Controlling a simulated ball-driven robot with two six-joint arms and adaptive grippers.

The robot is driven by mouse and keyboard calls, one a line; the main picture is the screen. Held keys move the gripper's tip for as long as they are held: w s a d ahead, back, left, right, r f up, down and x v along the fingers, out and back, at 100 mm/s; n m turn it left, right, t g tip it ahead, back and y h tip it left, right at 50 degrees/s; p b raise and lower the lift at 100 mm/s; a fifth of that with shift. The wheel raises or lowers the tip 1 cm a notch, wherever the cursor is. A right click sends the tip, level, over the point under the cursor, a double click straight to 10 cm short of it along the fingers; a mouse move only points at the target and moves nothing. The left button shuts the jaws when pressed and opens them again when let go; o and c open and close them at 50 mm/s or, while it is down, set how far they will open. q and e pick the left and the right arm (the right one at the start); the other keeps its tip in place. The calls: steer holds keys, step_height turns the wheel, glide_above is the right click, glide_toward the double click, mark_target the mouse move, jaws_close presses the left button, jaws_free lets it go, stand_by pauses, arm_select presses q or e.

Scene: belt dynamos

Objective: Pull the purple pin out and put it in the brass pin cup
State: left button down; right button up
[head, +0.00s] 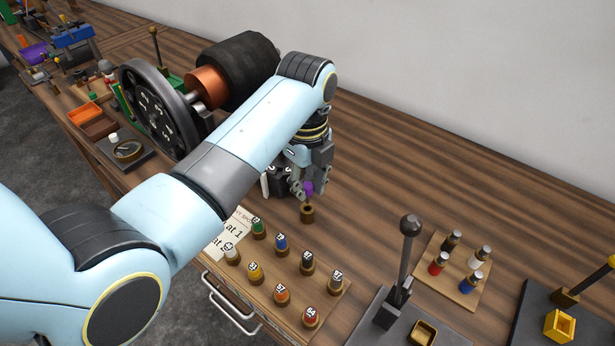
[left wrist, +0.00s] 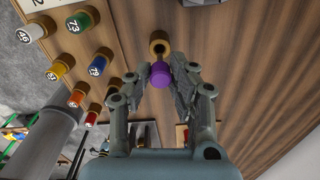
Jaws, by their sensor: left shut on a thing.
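My left gripper (head: 306,192) is shut on the purple pin (head: 308,187). In the left wrist view the purple pin (left wrist: 160,74) shows between the two fingertips (left wrist: 160,82). A small round brass cup (head: 307,213) stands on the wood just below the pin in the head view. In the left wrist view the brass cup (left wrist: 159,41) shows a dark opening, with the pin's end close to its rim. I cannot tell whether the pin touches the cup or is partly in it. My right gripper is not in view.
A board of numbered coloured pins (head: 268,293) lies in front of the cup. A dynamo with a dark flywheel (head: 150,105) stands behind my left arm. A lever (head: 405,255) on a dark plate and a small pin board (head: 452,285) are to the right. The back right table is clear.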

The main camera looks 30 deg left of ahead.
mark_target(307, 203)
arm_select(q)
steer(key=shift+f, duration=0.3)
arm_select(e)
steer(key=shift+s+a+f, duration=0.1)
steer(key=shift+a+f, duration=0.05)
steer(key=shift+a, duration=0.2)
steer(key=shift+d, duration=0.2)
arm_select(q)
steer(key=shift+p, duration=0.55)
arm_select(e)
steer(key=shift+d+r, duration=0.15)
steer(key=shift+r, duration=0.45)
arm_select(q)
steer(key=shift+p, duration=0.45)
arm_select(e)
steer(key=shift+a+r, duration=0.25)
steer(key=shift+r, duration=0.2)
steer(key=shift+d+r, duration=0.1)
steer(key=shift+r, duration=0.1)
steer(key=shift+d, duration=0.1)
arm_select(q)
steer(key=shift+f+b, duration=0.8)
steer(key=shift+f, duration=1.25)
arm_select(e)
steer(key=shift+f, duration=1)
